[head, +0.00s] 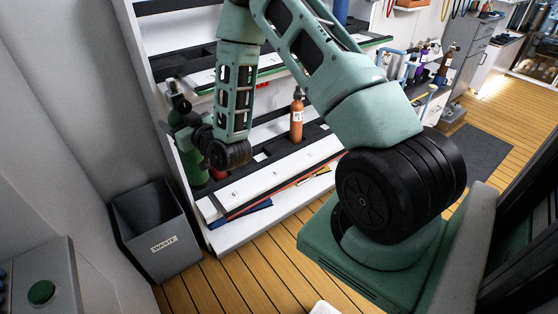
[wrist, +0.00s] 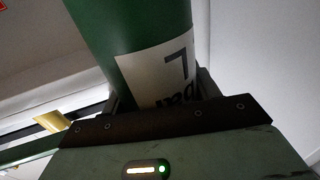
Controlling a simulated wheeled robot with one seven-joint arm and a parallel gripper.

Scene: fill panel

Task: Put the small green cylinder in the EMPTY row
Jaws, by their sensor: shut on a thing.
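A green cylinder (wrist: 125,30) with a white label fills the middle of the wrist view, held between the jaws of my gripper (wrist: 158,95). In the head view, a green cylinder (head: 194,166) shows at the left end of the white rack, below my gripper (head: 178,128); my wrist hides part of it. My gripper is shut on the green cylinder. Whether its base touches the rack cannot be told. The white rack (head: 270,180) has dark slotted rows; no row sign reading EMPTY is legible.
An orange cylinder (head: 297,120) stands upright mid-rack. A red cylinder (head: 217,174) is partly hidden beside my wrist. A grey waste bin (head: 160,238) stands on the floor left of the rack. A grey wall (head: 75,90) is close on the left. Wooden floor (head: 235,285) is clear in front.

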